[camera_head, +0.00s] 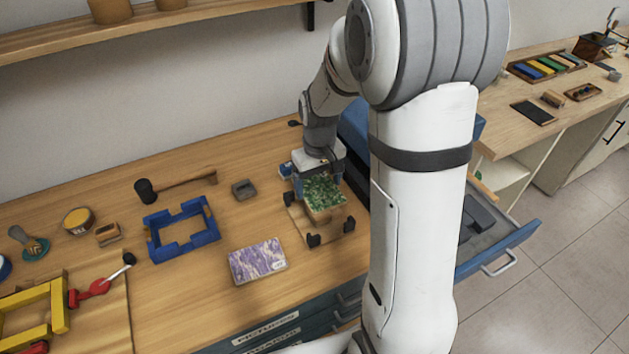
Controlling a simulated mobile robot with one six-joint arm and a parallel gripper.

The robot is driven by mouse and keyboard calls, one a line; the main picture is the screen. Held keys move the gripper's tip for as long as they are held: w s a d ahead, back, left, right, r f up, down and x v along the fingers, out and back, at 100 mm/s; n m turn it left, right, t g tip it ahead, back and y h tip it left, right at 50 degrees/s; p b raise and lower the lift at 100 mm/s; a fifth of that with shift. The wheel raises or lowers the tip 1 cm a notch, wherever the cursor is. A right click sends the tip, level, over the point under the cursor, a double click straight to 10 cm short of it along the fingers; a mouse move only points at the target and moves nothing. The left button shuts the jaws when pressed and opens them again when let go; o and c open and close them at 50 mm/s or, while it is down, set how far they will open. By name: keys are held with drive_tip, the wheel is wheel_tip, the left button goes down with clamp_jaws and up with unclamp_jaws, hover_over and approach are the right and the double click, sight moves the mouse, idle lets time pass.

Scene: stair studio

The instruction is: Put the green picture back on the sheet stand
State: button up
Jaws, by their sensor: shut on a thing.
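The green picture (323,192) is a small block with a mottled green face. My gripper (318,178) is shut on its far edge, and the arm comes down from above. The picture is over a wooden stand with black corner pieces (333,233), which looks like the sheet stand. From this view I cannot tell whether the picture touches the stand or is held just above it. My gripper and the picture hide the stand's far part.
A purple marbled picture (257,262) lies left of the stand. An open drawer (500,245) is at right, behind my arm. The wooden bench between them is clear.

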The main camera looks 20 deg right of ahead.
drive_tip(key=shift+f+b, duration=2.25)
drive_tip(key=shift+f, duration=1.1)
drive_tip(key=shift+w+f, duration=0.1)
drive_tip(key=shift+f, duration=0.05)
drive_tip(key=o, duration=0.9)
drive_tip(key=shift+w+r+p, duration=0.1)
drive_tip(key=shift+r+p, duration=2.55)
drive_tip(key=shift+r, duration=1.35)
drive_tip(key=shift+r, duration=0.1)
